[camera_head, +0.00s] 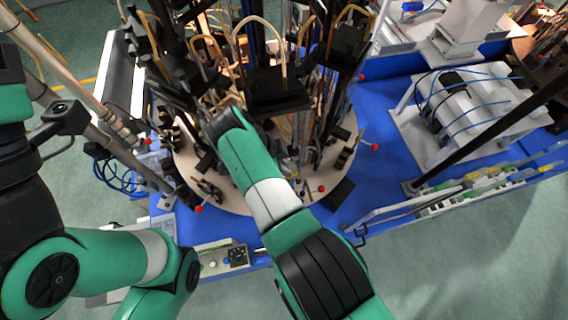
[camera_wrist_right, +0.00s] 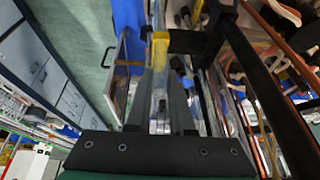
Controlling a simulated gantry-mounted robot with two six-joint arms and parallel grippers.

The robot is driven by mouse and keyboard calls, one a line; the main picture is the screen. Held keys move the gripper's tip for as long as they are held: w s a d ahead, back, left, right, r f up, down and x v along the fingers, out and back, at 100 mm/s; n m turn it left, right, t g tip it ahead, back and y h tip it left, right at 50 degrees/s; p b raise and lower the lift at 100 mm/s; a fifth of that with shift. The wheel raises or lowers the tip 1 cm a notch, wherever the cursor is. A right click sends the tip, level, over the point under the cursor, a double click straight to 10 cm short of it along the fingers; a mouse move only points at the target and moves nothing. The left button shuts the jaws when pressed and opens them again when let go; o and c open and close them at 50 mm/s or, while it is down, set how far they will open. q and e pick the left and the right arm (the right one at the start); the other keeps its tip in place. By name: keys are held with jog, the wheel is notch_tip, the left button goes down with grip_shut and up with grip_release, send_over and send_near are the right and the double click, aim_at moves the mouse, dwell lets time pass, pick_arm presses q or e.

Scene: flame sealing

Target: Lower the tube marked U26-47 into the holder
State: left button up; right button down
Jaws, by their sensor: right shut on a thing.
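My right gripper (camera_wrist_right: 160,115) is shut on a slim clear tube (camera_wrist_right: 160,84), which runs away from the camera between the two dark fingers. A yellow piece (camera_wrist_right: 160,45) shows at its far end. I cannot read the marking U26-47. In the head view my right gripper (camera_head: 208,114) is over the left part of the round machine table, and the tube in it cannot be made out. A black clamp-like block (camera_wrist_right: 192,41) is close to the tube's far end; I cannot tell whether this is the holder or whether they touch. My left gripper is out of view.
The round table (camera_head: 235,203) is crowded with black posts, clamps and hoses (camera_head: 353,12). Blue bench surface (camera_head: 385,185) surrounds it. A white unit with blue hoses (camera_head: 470,105) stands at the right. A small control box (camera_head: 222,258) is at the front edge.

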jog(key=shift+f+b, duration=1.1)
jog(key=shift+f, duration=0.15)
jog(key=c, duration=0.7)
grip_release()
jog(key=shift+r+p, duration=2.35)
